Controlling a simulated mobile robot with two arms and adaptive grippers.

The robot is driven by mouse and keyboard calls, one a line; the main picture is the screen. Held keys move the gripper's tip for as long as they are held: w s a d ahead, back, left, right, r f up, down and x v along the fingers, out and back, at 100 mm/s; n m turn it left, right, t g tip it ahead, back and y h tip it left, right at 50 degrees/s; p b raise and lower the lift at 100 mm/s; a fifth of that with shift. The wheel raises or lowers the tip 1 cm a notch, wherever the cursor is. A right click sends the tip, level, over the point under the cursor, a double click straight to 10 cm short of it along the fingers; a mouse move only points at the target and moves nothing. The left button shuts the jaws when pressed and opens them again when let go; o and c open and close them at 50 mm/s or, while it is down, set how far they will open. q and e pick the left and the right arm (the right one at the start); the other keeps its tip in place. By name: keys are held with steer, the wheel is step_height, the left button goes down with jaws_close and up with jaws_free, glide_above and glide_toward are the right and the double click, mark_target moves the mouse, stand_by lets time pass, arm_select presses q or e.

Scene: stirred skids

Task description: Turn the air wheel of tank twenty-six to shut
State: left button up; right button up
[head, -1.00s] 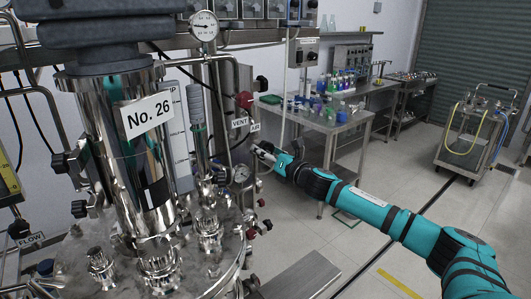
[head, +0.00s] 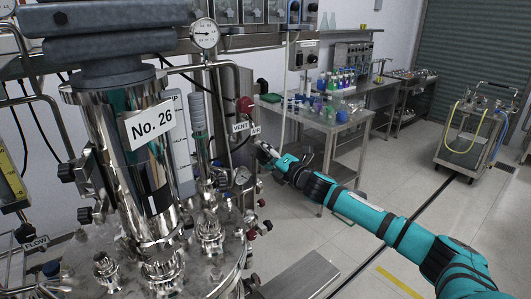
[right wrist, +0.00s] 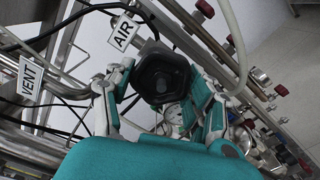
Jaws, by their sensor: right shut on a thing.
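Tank twenty-six (head: 115,165) is a shiny steel vessel at the left of the head view, with a white "No. 26" label (head: 151,122). The AIR tag (head: 255,132) hangs at its right side and also shows in the right wrist view (right wrist: 123,33). Just below that tag, my right gripper (head: 264,149) is shut on the black air wheel (right wrist: 163,76), with fingers on both sides of it. In the head view the gripper hides the wheel. My left gripper is not in view.
The VENT tag (head: 239,127) and a red knob (head: 244,104) are close to my gripper. A pressure gauge (head: 241,175) and pipes with red handles sit just below. A bench with bottles (head: 325,120) stands behind. A cart (head: 468,135) is far right; the floor between is open.

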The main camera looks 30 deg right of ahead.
steer(key=m+p, duration=0.1)
steer(key=m, duration=0.3)
steer(key=shift+r, duration=0.1)
steer(key=m+p, duration=0.1)
steer(key=m, duration=0.2)
steer(key=shift+m, duration=0.3)
steer(key=m+p, duration=0.2)
steer(key=m, duration=0.4)
steer(key=m+p, duration=0.1)
steer(key=m, duration=0.3)
steer(key=shift+d, duration=0.1)
steer(key=m, duration=0.2)
steer(key=shift+m+p, duration=0.3)
steer(key=m, duration=0.5)
steer(key=shift+d, duration=0.1)
steer(key=shift+m, duration=0.4)
steer(key=o, duration=1.2)
steer(key=shift+c, duration=0.2)
